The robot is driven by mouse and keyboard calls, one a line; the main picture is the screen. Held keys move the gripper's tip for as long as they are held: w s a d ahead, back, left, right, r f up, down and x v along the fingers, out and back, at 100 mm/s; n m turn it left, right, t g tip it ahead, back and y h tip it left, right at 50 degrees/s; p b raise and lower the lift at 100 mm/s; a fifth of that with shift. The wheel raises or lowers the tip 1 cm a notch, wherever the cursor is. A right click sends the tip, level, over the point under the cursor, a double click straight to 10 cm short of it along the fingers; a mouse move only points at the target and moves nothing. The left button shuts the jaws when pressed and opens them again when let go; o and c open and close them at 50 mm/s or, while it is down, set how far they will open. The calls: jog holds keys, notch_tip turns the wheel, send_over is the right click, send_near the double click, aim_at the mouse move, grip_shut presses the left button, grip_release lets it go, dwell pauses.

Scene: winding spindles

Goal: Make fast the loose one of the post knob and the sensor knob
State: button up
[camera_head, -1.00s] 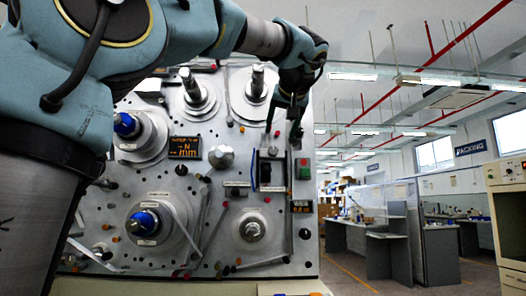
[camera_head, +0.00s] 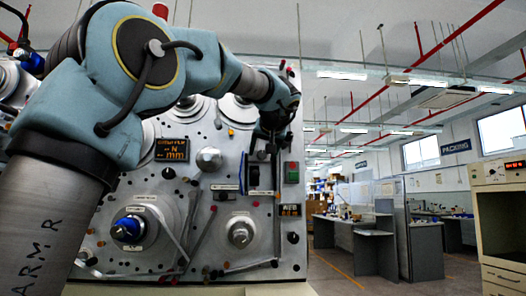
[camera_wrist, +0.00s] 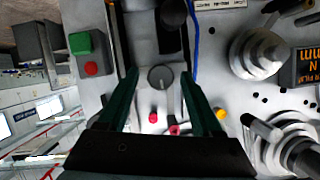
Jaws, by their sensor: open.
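My gripper (camera_head: 272,128) is in front of the upper right of the machine panel. In the wrist view its two dark green fingers (camera_wrist: 159,88) are apart. A round dark grey knob (camera_wrist: 160,77) with a small mark on its face shows between the fingertips; I cannot tell how deep the fingers reach around it. A black knob or lever (camera_wrist: 172,13) shows at the top of the wrist view. A larger silver knob (camera_head: 209,159) is left of the gripper, and it also shows in the wrist view (camera_wrist: 257,52). No label shows which is the post knob or sensor knob.
A green button (camera_head: 292,172) and a black switch (camera_head: 254,177) are below the gripper. Small red (camera_wrist: 153,116) and yellow (camera_wrist: 221,113) pegs stand near the fingers. A blue cable (camera_wrist: 196,40) runs beside the switch. Spindles (camera_head: 128,228) jut from the panel.

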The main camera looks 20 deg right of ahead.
jog(key=shift+c, duration=0.2)
grip_shut()
dwell(0.3)
